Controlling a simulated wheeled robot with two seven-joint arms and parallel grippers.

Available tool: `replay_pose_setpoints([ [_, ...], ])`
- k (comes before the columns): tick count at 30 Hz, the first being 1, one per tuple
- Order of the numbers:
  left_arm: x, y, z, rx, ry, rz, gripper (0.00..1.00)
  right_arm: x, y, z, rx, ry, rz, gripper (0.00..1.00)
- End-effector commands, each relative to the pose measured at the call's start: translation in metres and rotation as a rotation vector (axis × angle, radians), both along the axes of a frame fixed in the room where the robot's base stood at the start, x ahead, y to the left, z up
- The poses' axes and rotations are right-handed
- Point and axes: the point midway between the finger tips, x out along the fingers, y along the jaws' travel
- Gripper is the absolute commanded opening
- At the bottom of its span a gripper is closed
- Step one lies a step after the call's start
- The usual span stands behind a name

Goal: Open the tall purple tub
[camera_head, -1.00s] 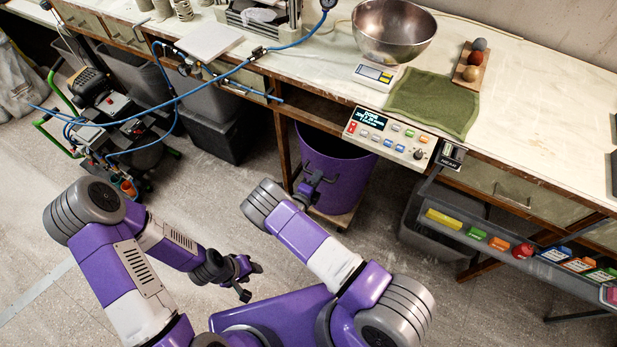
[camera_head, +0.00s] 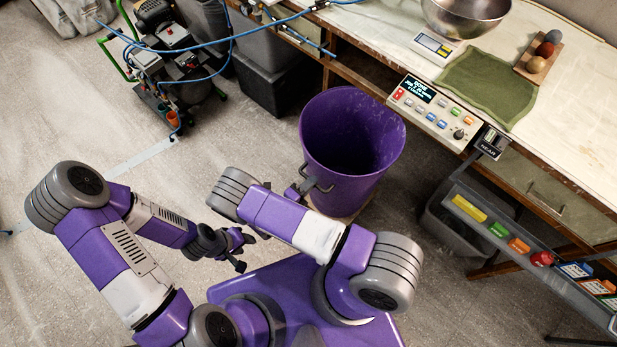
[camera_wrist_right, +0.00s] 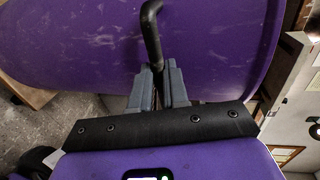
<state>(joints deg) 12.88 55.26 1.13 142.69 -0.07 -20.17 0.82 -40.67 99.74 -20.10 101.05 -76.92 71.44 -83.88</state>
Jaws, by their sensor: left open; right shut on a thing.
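The tall purple tub (camera_head: 385,150) stands out from the bench in the head view, its round top open and its inside visible, dark and apparently empty. No lid shows on it. A dark bent handle (camera_head: 318,184) is on its near side; it also shows in the right wrist view (camera_wrist_right: 151,30), against the scuffed purple wall. My right gripper (camera_wrist_right: 158,88) is shut on this handle. My left gripper (camera_head: 244,252) is open and empty, above the floor to the left of the tub and apart from it.
The workbench (camera_head: 560,120) runs behind the tub, with a control box (camera_head: 433,110) at its front edge. Grey bins (camera_head: 270,85) and a compressor (camera_head: 165,65) stand left.

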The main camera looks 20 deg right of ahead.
Motion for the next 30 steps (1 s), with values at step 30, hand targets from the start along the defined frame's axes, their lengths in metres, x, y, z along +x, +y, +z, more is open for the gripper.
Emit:
replay_pose_setpoints([
  [30,0.000,0.000,0.014,0.000,0.000,0.000,0.43,0.000,0.001,0.032,-0.001,-0.003,0.001,0.39],
])
